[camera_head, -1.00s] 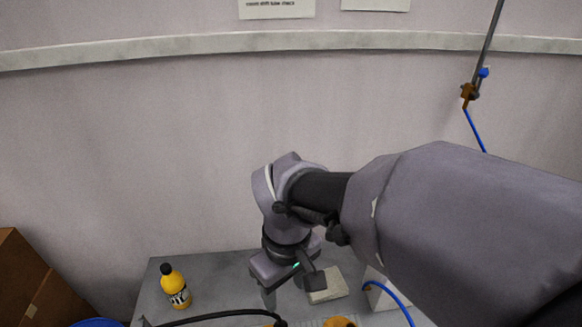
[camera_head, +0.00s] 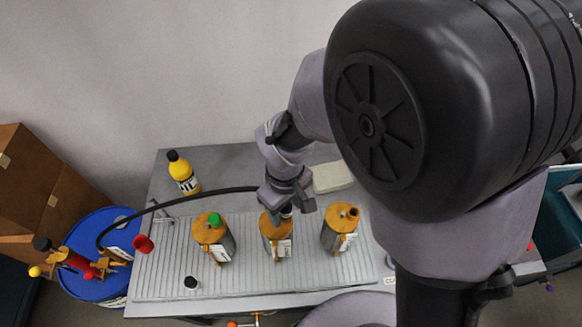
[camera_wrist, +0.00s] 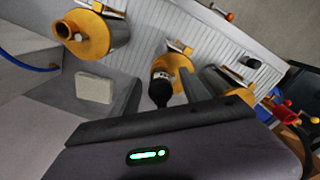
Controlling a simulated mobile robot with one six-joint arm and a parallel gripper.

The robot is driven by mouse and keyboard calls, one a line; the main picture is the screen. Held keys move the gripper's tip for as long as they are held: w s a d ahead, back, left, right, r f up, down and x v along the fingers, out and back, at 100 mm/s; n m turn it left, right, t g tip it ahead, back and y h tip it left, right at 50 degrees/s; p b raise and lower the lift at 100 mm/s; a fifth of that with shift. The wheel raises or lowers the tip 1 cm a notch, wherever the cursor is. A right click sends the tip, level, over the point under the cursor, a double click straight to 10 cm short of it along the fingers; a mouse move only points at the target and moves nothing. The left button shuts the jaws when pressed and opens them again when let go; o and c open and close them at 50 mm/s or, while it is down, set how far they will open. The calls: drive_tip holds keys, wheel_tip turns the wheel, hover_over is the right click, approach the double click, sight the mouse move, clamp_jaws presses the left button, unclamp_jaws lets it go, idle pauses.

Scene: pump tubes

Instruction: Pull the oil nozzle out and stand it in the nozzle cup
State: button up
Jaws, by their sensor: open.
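The oil nozzle (camera_wrist: 160,90) is dark and stands in the top of the middle amber-topped canister (camera_head: 277,236), which also shows in the wrist view (camera_wrist: 176,66). My gripper (camera_head: 287,206) is above that canister. In the wrist view its fingers (camera_wrist: 160,98) are open, one on each side of the nozzle; contact is not visible. A black hose (camera_head: 195,194) runs from the blue drum (camera_head: 88,247) towards the nozzle. A red cup (camera_head: 143,243) is beside the drum; I cannot tell if it is the nozzle cup.
A green-capped canister (camera_head: 213,236) stands left and an open-topped one (camera_head: 340,228) right. A yellow bottle (camera_head: 183,173) stands at the back left, a pale block (camera_head: 332,177) behind the canisters. A small black-topped cap (camera_head: 191,283) lies on the ribbed mat (camera_head: 160,272).

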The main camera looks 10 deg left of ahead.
clamp_jaws()
drive_tip(key=c, duration=0.7)
unclamp_jaws()
clamp_jaws()
drive_tip(key=shift+r+p, duration=0.3)
drive_tip(key=shift+r, duration=0.1)
drive_tip(key=shift+r, duration=0.3)
